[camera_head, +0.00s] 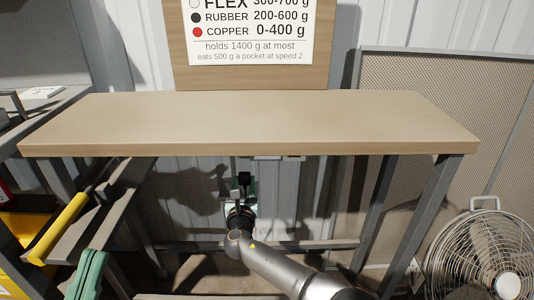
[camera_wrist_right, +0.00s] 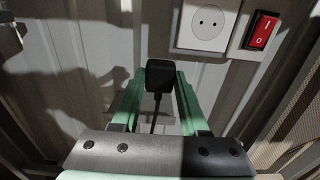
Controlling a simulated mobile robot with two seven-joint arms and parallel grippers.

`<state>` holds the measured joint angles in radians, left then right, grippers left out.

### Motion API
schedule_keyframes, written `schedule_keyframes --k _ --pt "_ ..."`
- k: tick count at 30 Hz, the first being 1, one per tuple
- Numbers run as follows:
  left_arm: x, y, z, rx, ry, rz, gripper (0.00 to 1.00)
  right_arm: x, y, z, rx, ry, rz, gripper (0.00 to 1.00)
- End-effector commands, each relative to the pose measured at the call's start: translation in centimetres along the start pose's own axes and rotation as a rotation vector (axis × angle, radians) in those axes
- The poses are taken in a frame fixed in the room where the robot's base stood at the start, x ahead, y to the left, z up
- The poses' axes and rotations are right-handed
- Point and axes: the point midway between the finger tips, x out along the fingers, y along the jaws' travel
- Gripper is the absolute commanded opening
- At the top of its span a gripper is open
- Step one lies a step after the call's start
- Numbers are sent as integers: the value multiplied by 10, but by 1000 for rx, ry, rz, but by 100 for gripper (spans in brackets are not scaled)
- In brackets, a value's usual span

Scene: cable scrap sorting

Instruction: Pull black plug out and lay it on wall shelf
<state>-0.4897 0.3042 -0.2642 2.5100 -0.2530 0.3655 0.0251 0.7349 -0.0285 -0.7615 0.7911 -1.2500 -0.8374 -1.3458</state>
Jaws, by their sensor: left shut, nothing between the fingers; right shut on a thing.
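The black plug (camera_wrist_right: 160,73) is between the green fingertips of my right gripper (camera_wrist_right: 159,84), which is shut on it. Its black cord hangs down between the fingers. The plug is apart from the white wall socket (camera_wrist_right: 206,21), whose two holes show bare. In the head view my right gripper (camera_head: 243,192) holds the plug (camera_head: 244,178) below the wooden top (camera_head: 250,118), near the wall. My left gripper (camera_head: 88,262) is shut and empty at the lower left. I cannot tell for sure which surface is the wall shelf; the wooden top is bare.
A red switch (camera_wrist_right: 262,30) is right of the socket. The wooden top's front edge and metal legs (camera_head: 427,215) frame my right arm. A fan (camera_head: 485,255) stands at lower right. A yellow-handled tool (camera_head: 62,225) and a grey surface (camera_head: 50,105) are at left.

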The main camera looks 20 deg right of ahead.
Motion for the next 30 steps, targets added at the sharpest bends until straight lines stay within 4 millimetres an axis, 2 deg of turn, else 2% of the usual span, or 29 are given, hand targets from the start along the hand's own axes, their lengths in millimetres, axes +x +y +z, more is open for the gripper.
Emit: schedule_keyframes --k 14,30 --pt "0 0 0 0 0 0 0 2 26 -22 -3 0 1 0" --pt "0 0 0 0 0 0 0 2 26 -26 -1 -3 0 0"
